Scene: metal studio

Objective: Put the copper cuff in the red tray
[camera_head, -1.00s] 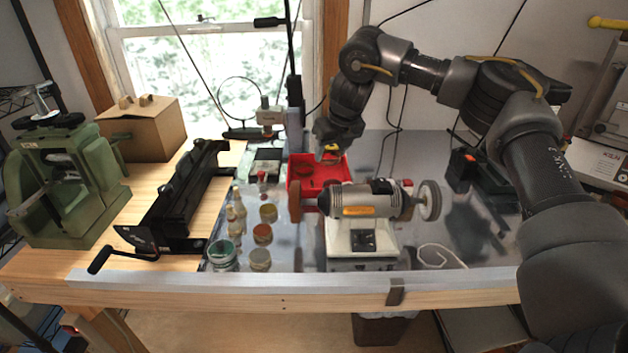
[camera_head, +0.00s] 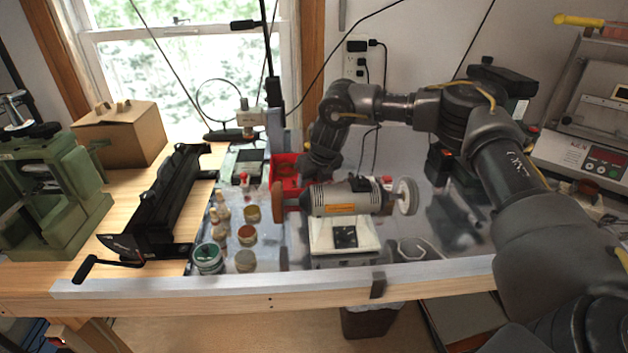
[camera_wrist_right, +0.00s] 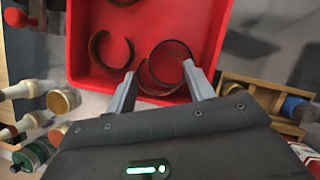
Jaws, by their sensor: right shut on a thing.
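The copper cuff (camera_wrist_right: 151,79) is a curved brown band between the fingertips of my right gripper (camera_wrist_right: 160,76) in the right wrist view. The gripper is shut on it, over the red tray's inside; I cannot tell whether the cuff touches the tray floor. The red tray (camera_wrist_right: 150,20) also shows in the head view (camera_head: 283,162), partly hidden by the grinder and my right arm. In the head view my right gripper (camera_head: 314,170) is low at the tray, its fingertips hidden. My left gripper is not in view.
Another brown cuff (camera_wrist_right: 108,48) lies in the tray, left of the held one. The bench grinder (camera_head: 340,200) stands in front of the tray. Several jars and small bottles (camera_head: 246,234) stand at its left. A wooden box (camera_wrist_right: 250,95) is right of the tray.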

